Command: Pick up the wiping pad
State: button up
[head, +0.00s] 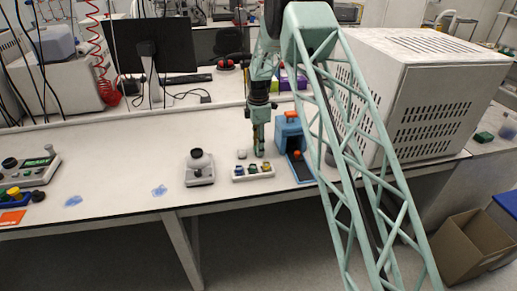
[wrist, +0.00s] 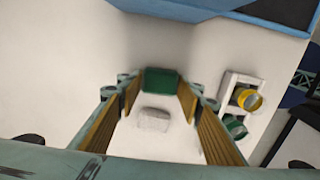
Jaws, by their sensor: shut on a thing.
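My gripper (head: 259,150) points down over the white bench, just behind a small tray of knobs. In the wrist view its two tan-lined fingers (wrist: 158,90) close on a dark green block, which I take to be the wiping pad (wrist: 162,80). The pad sits between the fingertips. In the head view I cannot make the pad out against the green gripper. A small white block (wrist: 153,119) shows between the fingers in the wrist view, lower in the picture; in the head view it stands left of the gripper (head: 241,154).
The knob tray (head: 240,177) and a blue device (head: 289,130) are close by. A grey-white device (head: 199,170) stands to the left. Blue smears (head: 159,190) mark the bench. A large vented cabinet (head: 430,100) blocks the right. The bench's left middle is fairly clear.

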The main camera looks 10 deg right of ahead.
notch_tip(320, 180, up, 10)
jog(key=shift+f+p, duration=0.2)
jog(key=shift+p, duration=0.1)
dwell(0.3)
jog(key=shift+c, duration=0.5)
